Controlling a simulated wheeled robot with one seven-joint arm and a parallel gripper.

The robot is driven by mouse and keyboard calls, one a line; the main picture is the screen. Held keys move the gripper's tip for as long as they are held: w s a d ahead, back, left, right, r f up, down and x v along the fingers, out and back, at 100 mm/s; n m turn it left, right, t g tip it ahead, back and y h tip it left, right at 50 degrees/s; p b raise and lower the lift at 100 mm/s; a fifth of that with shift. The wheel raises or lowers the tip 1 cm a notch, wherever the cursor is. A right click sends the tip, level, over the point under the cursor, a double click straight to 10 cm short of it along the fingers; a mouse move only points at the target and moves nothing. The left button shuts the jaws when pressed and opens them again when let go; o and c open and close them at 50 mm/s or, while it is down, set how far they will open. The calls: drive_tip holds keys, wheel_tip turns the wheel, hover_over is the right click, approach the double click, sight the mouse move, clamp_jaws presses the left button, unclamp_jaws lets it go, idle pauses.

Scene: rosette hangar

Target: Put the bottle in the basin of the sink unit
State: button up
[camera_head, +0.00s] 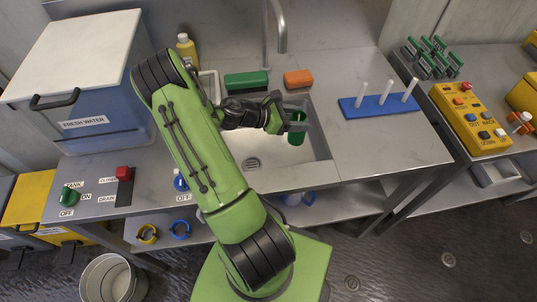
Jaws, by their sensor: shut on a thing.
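My gripper (290,123) is over the right part of the sink basin (315,150). It is shut on a dark green bottle (296,138), which looks roughly upright between the fingers. The bottle shows within the basin's outline; I cannot tell whether it touches the basin floor. The sink unit (370,150) is a grey metal counter, with a drain in the basin floor and a tall tap behind. My green arm covers the basin's left part.
A yellow bottle (187,48), a green sponge (246,80) and an orange block (298,78) stand behind the basin. A blue rack with white pegs (378,106) is on the right counter. A fresh water tank (90,85) stands left. A bucket (112,280) is on the floor.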

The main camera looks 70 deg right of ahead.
sight(294, 139)
drive_tip(key=shift+d+f, duration=0.2)
drive_tip(key=shift+f, duration=0.3)
wheel_tip(294, 139, down, 10)
drive_tip(key=b, duration=0.2)
drive_tip(key=shift+r+b, duration=0.1)
drive_tip(key=shift+b, duration=0.2)
drive_tip(key=o, duration=1.3)
drive_tip(key=shift+r, duration=0.1)
